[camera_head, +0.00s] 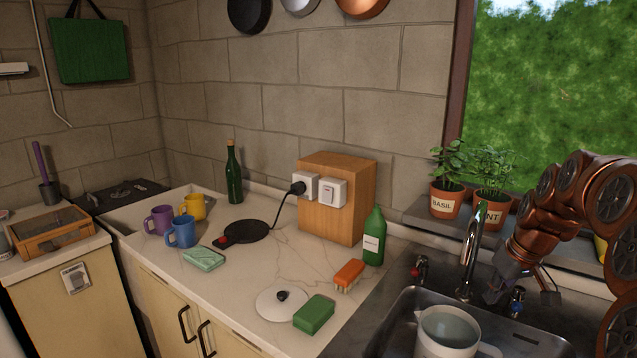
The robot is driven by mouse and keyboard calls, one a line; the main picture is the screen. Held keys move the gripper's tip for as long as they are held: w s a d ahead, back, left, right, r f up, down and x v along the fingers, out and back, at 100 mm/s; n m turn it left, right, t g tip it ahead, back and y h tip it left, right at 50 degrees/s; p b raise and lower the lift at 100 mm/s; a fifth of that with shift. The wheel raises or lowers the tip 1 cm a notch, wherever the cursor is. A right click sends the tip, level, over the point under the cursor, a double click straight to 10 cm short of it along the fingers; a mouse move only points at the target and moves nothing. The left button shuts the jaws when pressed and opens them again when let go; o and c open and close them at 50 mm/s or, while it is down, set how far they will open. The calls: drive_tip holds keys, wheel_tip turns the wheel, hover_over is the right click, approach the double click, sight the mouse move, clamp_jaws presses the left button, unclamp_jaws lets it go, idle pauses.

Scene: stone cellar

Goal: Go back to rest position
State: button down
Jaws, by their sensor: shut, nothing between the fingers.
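My copper-coloured arm comes in from the right edge in front of the window. My gripper (500,287) points down over the back of the sink, close to the tap (472,250) in the picture. Its fingers are small and dark against the metal; they look shut, with nothing held. A white jug (447,335) with liquid in it stands in the sink (400,318), below and to the left of my gripper. The jug's lower part is cut off by the picture's bottom edge.
Basil (445,202) and mint (491,207) pots stand on the sill beside my arm.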

drive_tip(key=s+a+f+g, duration=0.1)
drive_tip(key=s+a, duration=0.5)
drive_tip(key=a, duration=0.2)
drive_tip(key=s+a+g, duration=0.1)
drive_tip(key=s+a, duration=0.5)
drive_tip(key=a, duration=0.3)
drive_tip(key=s+a+f+g, duration=0.1)
drive_tip(key=s+a+f, duration=0.1)
drive_tip(key=s, duration=0.7)
drive_tip(key=s+a+f+m+g+h, duration=0.1)
drive_tip(key=s+a+f, duration=0.2)
drive_tip(key=s, duration=0.7)
drive_tip(key=shift+a+g+p, duration=0.3)
drive_tip(key=shift+a+g, duration=0.05)
drive_tip(key=shift+g, duration=0.05)
